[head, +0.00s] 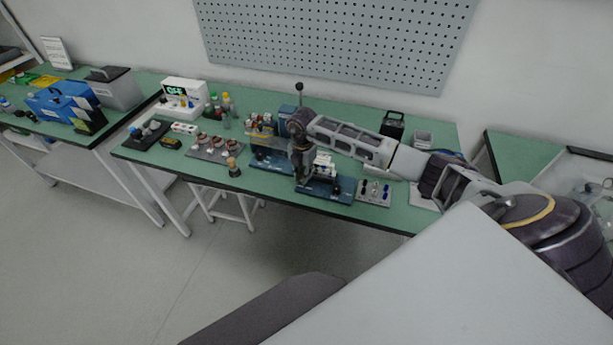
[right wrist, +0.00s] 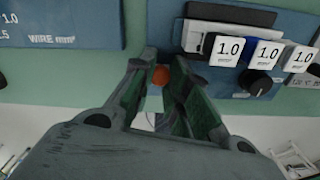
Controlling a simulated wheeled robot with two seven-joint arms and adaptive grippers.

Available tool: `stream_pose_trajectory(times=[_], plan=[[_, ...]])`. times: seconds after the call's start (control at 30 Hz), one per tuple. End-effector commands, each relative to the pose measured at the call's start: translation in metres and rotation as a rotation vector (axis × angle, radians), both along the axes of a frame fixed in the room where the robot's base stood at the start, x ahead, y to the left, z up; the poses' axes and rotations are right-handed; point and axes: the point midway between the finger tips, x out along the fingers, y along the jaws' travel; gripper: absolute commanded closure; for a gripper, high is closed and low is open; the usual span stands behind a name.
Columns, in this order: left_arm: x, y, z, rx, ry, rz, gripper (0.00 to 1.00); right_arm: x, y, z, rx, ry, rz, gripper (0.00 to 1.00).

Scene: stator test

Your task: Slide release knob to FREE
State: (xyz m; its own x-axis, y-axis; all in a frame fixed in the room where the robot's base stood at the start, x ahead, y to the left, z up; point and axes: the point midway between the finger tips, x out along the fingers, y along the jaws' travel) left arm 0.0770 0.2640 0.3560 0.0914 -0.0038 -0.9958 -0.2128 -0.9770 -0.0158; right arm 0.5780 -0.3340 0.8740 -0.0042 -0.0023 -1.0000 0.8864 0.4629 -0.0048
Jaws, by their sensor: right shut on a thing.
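My right gripper (head: 303,178) reaches down over the front of the green bench, beside a dark blue fixture (head: 333,188). In the right wrist view its two fingers (right wrist: 162,68) are closed on a small orange knob (right wrist: 160,75), of which only a part shows between the fingertips. No FREE marking is readable, and the fingers hide the area around the knob. White blocks marked 1.0 (right wrist: 265,53) sit on the blue fixture to the right of the fingers, with a black round knob (right wrist: 257,84) below them. My left gripper is not in view.
A second blue plate (right wrist: 60,22) marked WIRE lies left of the fingers. A tray with blue and white pieces (head: 374,191) stands right of the fixture. Left are a small wooden-topped object (head: 233,168) and a tray of copper-coloured parts (head: 212,147). Green bench surface (head: 420,215) is bare at front right.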

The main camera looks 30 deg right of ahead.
Motion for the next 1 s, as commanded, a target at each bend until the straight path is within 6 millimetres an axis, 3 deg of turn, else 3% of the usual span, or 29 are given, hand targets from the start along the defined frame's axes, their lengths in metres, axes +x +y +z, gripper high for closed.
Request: stream_pose_trajectory(times=[0.3,0.33,0.5,1.0], plan=[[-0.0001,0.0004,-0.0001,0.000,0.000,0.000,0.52,0.0032,0.0031,0.0017,0.005,-0.009,0.002,1.00],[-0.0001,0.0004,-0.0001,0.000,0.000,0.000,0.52,0.0033,0.0032,0.0018,0.005,-0.010,0.002,0.80],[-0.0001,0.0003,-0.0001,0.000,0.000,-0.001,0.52,0.0030,0.0031,0.0016,0.004,-0.008,0.002,0.59],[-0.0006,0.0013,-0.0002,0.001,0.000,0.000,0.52,0.0025,0.0018,0.0072,0.002,-0.006,0.001,0.59]])
